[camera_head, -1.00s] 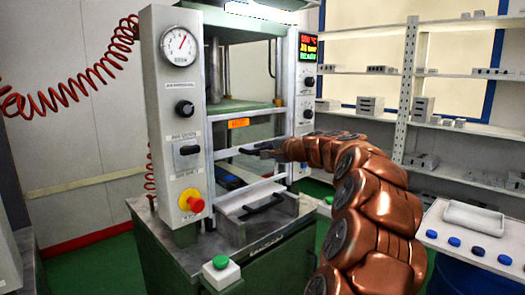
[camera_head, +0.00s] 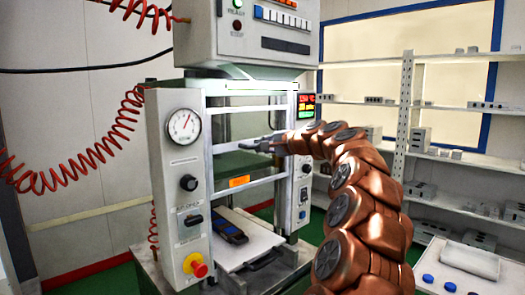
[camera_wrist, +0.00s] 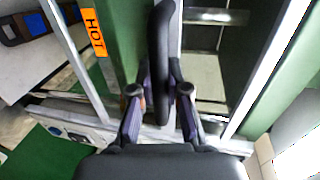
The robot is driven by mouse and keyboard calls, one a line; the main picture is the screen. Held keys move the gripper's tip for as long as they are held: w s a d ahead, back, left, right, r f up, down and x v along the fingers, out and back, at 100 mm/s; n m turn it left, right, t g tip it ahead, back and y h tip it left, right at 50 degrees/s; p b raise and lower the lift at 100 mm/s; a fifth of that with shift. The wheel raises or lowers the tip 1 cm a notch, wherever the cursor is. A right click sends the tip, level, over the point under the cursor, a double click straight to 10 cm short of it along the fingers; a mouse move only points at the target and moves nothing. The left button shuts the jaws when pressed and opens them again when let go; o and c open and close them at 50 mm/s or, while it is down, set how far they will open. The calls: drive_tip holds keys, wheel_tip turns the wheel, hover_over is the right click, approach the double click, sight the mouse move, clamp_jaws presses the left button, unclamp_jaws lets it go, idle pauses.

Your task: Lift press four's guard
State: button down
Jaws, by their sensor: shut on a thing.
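The press (camera_head: 180,150) stands centre-left in the head view, with a gauge and knobs on its left post; I cannot read a number on it. Its guard (camera_head: 250,186) is a light metal frame of rails between the two posts, with its lower rail well above the press bed. My gripper (camera_head: 258,144) is at a guard rail at mid-height. In the wrist view my gripper (camera_wrist: 160,92) is shut around a dark upright handle bar (camera_wrist: 165,40), one finger on each side. An orange HOT label (camera_wrist: 94,32) shows beside it.
A dark blue-black object (camera_head: 230,231) lies inside the press on a pale plate with a black handle (camera_head: 262,262). A red emergency button (camera_head: 196,265) is low on the left post. Shelves (camera_head: 440,155) and a white tray (camera_head: 470,261) stand right. A control box (camera_head: 255,35) hangs above.

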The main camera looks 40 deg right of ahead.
drive_tip(key=shift+r+p, duration=0.45)
drive_tip(key=shift+r, duration=0.75)
drive_tip(key=c, duration=1.1)
unclamp_jaws()
drive_tip(key=shift+c, duration=0.2)
drive_tip(key=v, duration=1.2)
